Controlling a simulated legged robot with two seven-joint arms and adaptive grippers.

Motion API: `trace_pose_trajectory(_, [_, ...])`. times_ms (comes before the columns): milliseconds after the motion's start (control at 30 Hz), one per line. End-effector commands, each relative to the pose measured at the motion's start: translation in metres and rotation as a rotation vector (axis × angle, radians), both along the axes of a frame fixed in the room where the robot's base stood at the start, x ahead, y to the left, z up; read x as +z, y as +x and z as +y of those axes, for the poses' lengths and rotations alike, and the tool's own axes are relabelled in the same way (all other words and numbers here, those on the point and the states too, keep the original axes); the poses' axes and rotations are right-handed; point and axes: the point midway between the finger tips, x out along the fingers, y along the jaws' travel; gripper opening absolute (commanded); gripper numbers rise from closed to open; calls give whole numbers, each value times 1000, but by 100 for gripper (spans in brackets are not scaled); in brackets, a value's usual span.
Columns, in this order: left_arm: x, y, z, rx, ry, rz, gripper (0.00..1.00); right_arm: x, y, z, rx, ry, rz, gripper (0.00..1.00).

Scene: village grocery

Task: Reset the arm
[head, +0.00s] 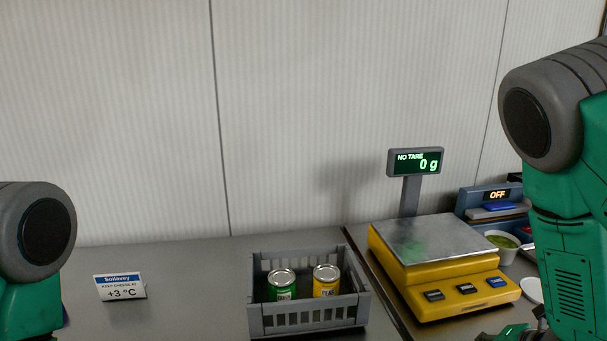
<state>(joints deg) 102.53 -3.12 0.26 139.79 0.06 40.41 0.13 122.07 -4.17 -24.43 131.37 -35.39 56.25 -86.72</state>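My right arm (565,200) hangs down along the right edge, its forearm in front of the counter to the right of the yellow scale. At the bottom edge, near the scale's front right corner, a small part of what may be my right gripper (512,333) shows; its fingers are cut off, so its opening cannot be seen. My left arm (30,250) shows only as a grey and green joint at the left edge. The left gripper is out of the frame.
A grey crate (310,322) holds a green can (282,286) and a yellow can (326,281). Right of it stands a yellow scale (445,300) with an empty plate and display (416,162) reading 0 g. A sign (120,287), a green-filled bowl (503,246) and an "OFF" device (490,197) stand nearby.

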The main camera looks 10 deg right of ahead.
Motion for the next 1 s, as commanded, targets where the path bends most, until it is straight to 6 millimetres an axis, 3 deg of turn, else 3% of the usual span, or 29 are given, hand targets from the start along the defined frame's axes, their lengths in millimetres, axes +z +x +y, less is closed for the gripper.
trace_pose_trajectory(267, [-29,-1,0,0,0,2,40,-88,-54,27,-475,282,189,0])
trace_pose_trajectory(433, [-56,-1,0,0,0,1,40,-162,-123,57,-1015,500,364,0])
trace_pose_trajectory(600, [-77,-1,0,0,0,2,40,-209,-192,84,-1540,623,469,0])
trace_pose_trajectory(700, [-83,-1,0,0,0,2,40,-222,-219,94,-1747,648,491,0])
trace_pose_trajectory(800, [-85,-1,0,0,0,2,40,-226,-233,100,-1862,658,496,0])
trace_pose_trajectory(1000, [-84,-1,0,0,0,1,40,-226,-238,102,-1905,662,495,0])
